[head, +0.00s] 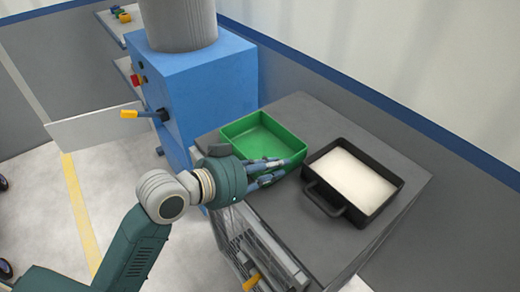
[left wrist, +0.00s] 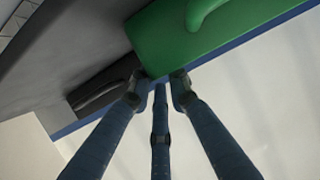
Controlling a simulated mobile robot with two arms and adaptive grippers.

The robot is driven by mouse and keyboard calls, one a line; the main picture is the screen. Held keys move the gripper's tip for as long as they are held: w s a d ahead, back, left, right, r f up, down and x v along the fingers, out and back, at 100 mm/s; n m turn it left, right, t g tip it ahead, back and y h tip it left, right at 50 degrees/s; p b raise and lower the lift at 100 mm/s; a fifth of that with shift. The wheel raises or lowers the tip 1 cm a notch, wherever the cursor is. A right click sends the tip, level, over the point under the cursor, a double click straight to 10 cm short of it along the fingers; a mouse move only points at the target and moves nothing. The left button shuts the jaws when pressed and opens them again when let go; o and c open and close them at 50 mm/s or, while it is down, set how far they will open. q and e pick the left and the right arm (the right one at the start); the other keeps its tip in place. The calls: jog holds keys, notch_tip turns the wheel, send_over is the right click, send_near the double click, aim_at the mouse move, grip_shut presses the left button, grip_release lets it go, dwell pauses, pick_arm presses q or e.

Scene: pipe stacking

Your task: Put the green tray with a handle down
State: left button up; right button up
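The green tray (head: 262,143) sits upright and empty at the back left of the grey table, as far as the head view shows. My right gripper is not in view.
A black tray (head: 315,157) with pale contents stands on the grey table (head: 308,112), close right of the green tray. A blue machine (head: 205,95) stands left of the table. The wall (head: 400,55) runs behind. Free tabletop lies at the back and front.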

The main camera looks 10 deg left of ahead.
aim_at(285, 178)
pick_arm(q)
jog(key=x, duration=0.4)
grip_shut()
jog(key=shift+r, duration=0.1)
notch_tip(285, 178, up, 20)
jog(key=p, duration=0.3)
jog(key=s+a+f+m+g+h, duration=0.2)
jog(key=s+a+f+m+g, duration=0.1)
jog(key=s+a+f, duration=0.8)
notch_tip(285, 178, down, 3)
jog(key=shift+s+a+f, duration=0.1)
jog(key=shift+s+a, duration=0.3)
jog(key=shift+a, duration=0.65)
